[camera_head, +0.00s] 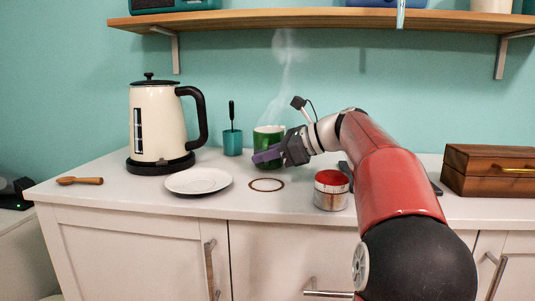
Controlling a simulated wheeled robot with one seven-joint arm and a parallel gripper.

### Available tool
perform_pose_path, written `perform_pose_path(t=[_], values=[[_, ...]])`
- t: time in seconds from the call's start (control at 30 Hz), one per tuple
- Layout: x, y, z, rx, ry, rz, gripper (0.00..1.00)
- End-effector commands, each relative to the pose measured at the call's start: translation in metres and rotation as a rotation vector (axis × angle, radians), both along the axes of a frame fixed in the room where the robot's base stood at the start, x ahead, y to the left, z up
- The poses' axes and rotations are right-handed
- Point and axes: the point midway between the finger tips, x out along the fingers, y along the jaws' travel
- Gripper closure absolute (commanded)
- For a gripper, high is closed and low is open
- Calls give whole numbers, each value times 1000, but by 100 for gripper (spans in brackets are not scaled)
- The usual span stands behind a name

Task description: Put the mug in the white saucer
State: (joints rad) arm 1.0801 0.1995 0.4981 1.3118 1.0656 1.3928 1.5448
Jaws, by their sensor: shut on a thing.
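A green mug (268,138) with steam rising from it is near the back middle of the white counter. My gripper (268,155) reaches it from the right and is shut on it, with a purple-grey finger across its lower front. The finger hides part of the mug, and I cannot tell whether its base touches the counter. The white saucer (198,181) lies flat and empty on the counter, to the left of the mug and nearer the front edge.
A cream kettle (160,122) stands behind the saucer, with a teal cup (232,142) to its right. A brown ring (266,185) lies in front of the mug. A red-lidded jar (331,190), wooden box (488,170) and wooden spoon (80,181) are also on the counter (120,198). A shelf (300,18) hangs above.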

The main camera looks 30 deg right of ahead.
Motion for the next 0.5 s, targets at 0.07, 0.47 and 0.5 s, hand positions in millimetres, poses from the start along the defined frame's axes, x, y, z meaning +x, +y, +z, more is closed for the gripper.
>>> perform_pose_path(t=[0.07,0.47,0.5], values=[[0,0,1,-1,-2,0,100],[0,0,16,-1,-3,0,100],[0,0,20,0,-3,0,100]])
